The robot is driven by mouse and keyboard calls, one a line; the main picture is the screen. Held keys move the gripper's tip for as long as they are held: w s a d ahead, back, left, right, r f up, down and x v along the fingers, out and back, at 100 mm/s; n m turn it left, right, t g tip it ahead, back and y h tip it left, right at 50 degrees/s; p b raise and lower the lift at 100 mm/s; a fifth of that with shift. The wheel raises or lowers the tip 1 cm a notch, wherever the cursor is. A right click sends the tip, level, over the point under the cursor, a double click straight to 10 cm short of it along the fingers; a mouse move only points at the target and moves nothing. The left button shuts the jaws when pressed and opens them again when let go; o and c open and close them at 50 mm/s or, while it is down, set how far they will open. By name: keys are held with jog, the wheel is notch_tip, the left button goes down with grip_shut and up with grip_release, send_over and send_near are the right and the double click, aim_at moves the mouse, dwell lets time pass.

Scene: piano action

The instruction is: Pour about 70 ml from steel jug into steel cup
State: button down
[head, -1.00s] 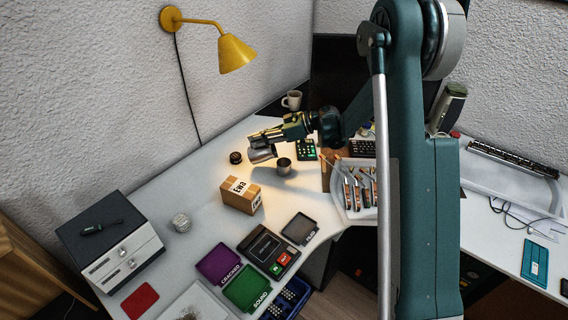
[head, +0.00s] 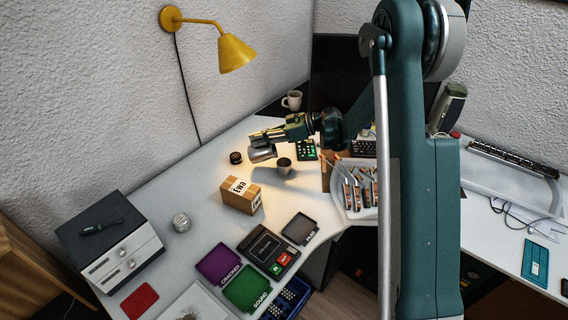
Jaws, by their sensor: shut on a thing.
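The steel jug (head: 262,154) is held tilted above the table, its lower part showing under my gripper (head: 264,137). My gripper is shut on the jug. The steel cup (head: 284,166) stands upright on the white table, just right of the jug and a little lower in the picture. The jug and cup look close together, but I cannot tell the exact gap between them. No stream of liquid is visible, and the liquid levels inside the jug and cup are too small to see.
A cardboard box (head: 241,195) stands in front of the cup. A small dark round object (head: 236,157) sits left of the jug. A tray of tools (head: 357,211) and a green-keyed calculator (head: 306,150) lie to the right. A white mug (head: 292,100) stands behind.

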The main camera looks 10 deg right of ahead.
aim_at(250, 147)
jog(key=shift+s+d+r+y+b, duration=0.1)
jog(key=shift+d+r+y+b, duration=0.2)
jog(key=shift+d+y+b, duration=0.3)
jog(key=shift+s+d+r+y+b, duration=0.1)
jog(key=shift+d+r+y+b, duration=0.2)
jog(key=shift+d+b, duration=0.35)
dwell(0.7)
jog(key=shift+a+p, duration=0.4)
jog(key=shift+p, duration=0.25)
jog(key=shift+w+a+f+h+p, duration=0.15)
jog(key=shift+a+f+h+p, duration=0.25)
jog(key=shift+a+h, duration=0.25)
jog(key=shift+w+a+f+h+p, duration=0.1)
jog(key=shift+a+f+h+p, duration=0.2)
jog(key=shift+a+h+p, duration=0.25)
jog(key=shift+w+a+f+h, duration=0.1)
jog(key=shift+a+f+h, duration=0.25)
jog(key=shift+f+h, duration=0.25)
jog(key=shift+a+f, duration=0.1)
jog(key=shift+a, duration=0.05)
jog(key=shift+a+f+g+h, duration=0.3)
jog(key=shift+a+f+h, duration=0.25)
jog(key=shift+h, duration=0.35)
jog(key=shift+w+a+f+h+p, duration=0.1)
jog(key=shift+a+f+h+p, duration=0.15)
jog(key=shift+f+h, duration=0.35)
jog(key=shift+a+f, duration=0.1)
jog(key=shift+f, duration=0.15)
